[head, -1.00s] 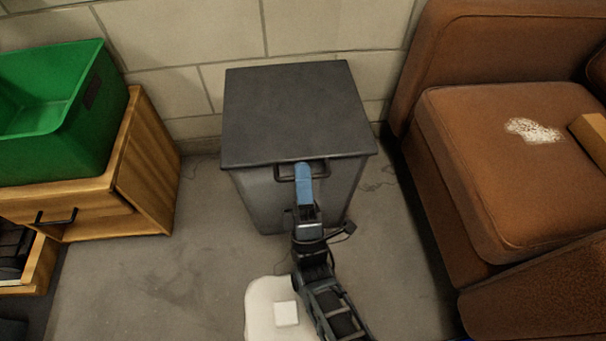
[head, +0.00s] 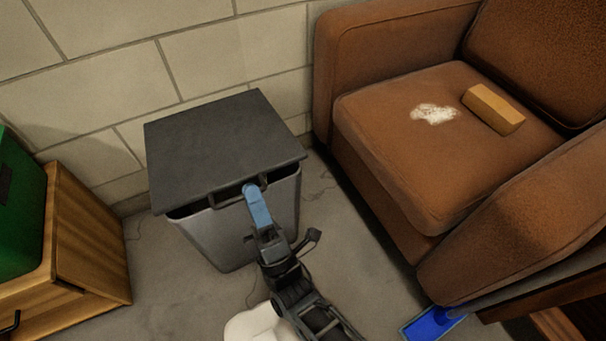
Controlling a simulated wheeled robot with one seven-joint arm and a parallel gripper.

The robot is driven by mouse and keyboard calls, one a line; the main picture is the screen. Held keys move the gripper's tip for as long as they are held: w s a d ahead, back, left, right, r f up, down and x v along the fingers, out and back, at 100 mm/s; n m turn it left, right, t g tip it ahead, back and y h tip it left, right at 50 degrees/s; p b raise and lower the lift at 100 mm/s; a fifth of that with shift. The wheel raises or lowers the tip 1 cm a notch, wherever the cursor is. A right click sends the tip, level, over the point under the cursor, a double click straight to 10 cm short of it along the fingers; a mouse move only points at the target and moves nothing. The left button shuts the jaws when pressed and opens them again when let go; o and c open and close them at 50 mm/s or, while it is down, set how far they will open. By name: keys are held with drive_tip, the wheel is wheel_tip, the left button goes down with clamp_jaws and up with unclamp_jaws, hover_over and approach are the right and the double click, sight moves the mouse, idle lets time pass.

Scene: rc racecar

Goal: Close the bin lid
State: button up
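The grey bin (head: 228,233) stands on the floor against the block wall. Its dark flat lid (head: 222,142) lies over the top, with a narrow dark gap showing between the lid's front edge and the bin rim. A black handle (head: 228,197) runs along the lid's front edge. My gripper (head: 252,188) has its blue end at this handle, at the front of the lid. The fingertips are seen from above and partly hidden, so I cannot tell whether they are open or shut.
A brown armchair (head: 400,170) with a white patch and a tan block (head: 493,110) on it stands at the right. A wooden cabinet (head: 85,240) with a green tub (head: 20,205) stands at the left. A blue dustpan-like object (head: 432,323) lies at the lower right. Bare floor surrounds the bin.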

drive_tip(key=o, duration=0.9)
drive_tip(key=d+r+p, duration=0.1)
drive_tip(key=d, duration=0.2)
drive_tip(key=d+r+p, duration=0.1)
drive_tip(key=d+r, duration=0.1)
drive_tip(key=d, duration=0.1)
drive_tip(key=s+d+r+p, duration=0.1)
drive_tip(key=d+r, duration=0.1)
drive_tip(key=shift+d+r, duration=0.25)
drive_tip(key=shift+d, duration=0.15)
drive_tip(key=shift+c, duration=0.2)
drive_tip(key=shift+s+d+r+h, duration=0.1)
drive_tip(key=shift+d+r+h, duration=0.05)
drive_tip(key=shift+d+h, duration=0.3)
drive_tip(key=c, duration=0.9)
drive_tip(key=shift+o, duration=0.2)
drive_tip(key=shift+s+y, duration=0.25)
drive_tip(key=shift+a, duration=0.15)
